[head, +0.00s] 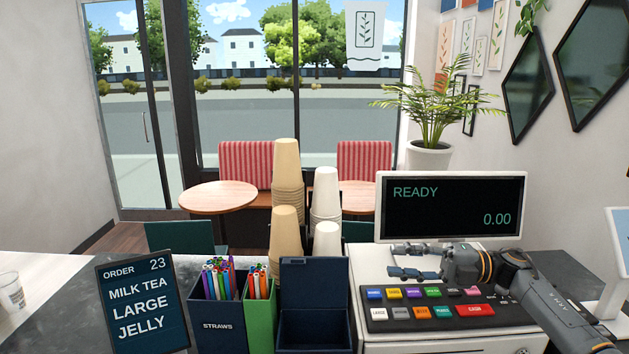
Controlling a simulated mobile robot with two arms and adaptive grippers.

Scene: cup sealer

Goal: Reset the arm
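My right arm comes in from the lower right, and its gripper (394,260) points left over the cash register. Its two fingers are apart with nothing visible between them. It hangs above the far edge of the keypad (430,311), which has several coloured keys, and in front of the register's screen (450,205). The screen reads READY and 0.00. I cannot tell how high the gripper is above the keys. My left gripper is not in view.
Stacked tan cups (287,165) and white cups (327,190) stand left of the register. In front are an open dark box (314,310), straw holders (217,318) and an order sign (142,305). A clear cup (11,291) stands far left. Some counter between is free.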

